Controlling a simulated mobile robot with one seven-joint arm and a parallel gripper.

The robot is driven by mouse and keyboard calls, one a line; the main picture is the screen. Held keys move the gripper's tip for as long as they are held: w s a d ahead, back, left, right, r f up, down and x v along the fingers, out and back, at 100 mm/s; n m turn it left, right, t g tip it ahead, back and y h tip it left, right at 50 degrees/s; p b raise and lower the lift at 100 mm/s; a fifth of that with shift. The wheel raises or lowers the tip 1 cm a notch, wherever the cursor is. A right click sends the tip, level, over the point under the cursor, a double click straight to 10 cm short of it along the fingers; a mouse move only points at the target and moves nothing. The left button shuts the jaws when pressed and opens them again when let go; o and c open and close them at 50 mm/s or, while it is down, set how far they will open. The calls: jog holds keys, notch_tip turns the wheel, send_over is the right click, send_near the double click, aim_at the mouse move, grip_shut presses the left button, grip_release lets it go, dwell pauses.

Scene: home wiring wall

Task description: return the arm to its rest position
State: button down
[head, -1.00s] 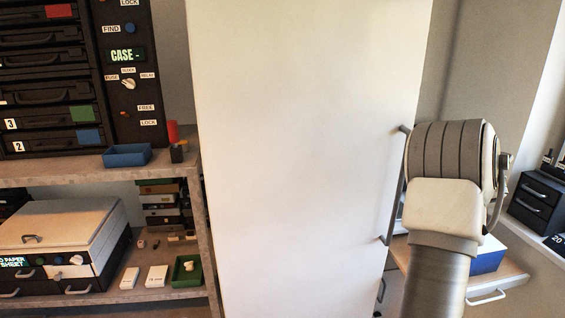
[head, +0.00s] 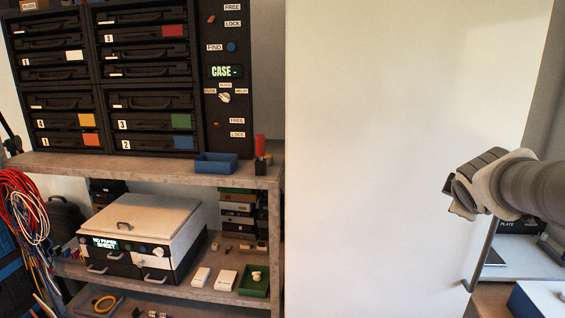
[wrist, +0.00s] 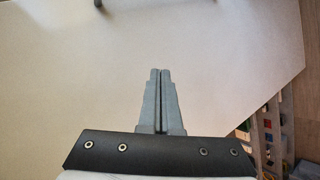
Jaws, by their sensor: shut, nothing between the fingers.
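My gripper (wrist: 160,72) shows in the wrist view with its two grey fingers together and nothing between them. A broad pale surface (wrist: 70,65) fills most of the view beyond the fingertips. In the head view my arm comes in from the right edge and bends in front of the right part of a tall white cabinet door (head: 390,130). The fingers cannot be made out there.
The door's handle (head: 482,262) is just below my arm. A box with a blue side (head: 525,303) is at the lower right. A shelf unit (head: 225,178) with numbered drawers and a blue tray (head: 216,163) stands at the left. Shelves (wrist: 268,135) show at the wrist view's right.

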jog(key=s+a+f+m+g+y, duration=0.2)
jog(key=s+a+f+m+y, duration=0.1)
jog(key=s+a, duration=0.6)
jog(key=s+a+f+m+g+y, duration=0.2)
jog(key=s+a+f+m, duration=0.3)
jog(key=a, duration=0.9)
jog(key=s+f+y, duration=0.1)
jog(key=s+f, duration=0.1)
jog(key=s, duration=0.2)
jog(key=shift+s+a+m+y, duration=0.25)
jog(key=shift+m+y, duration=0.05)
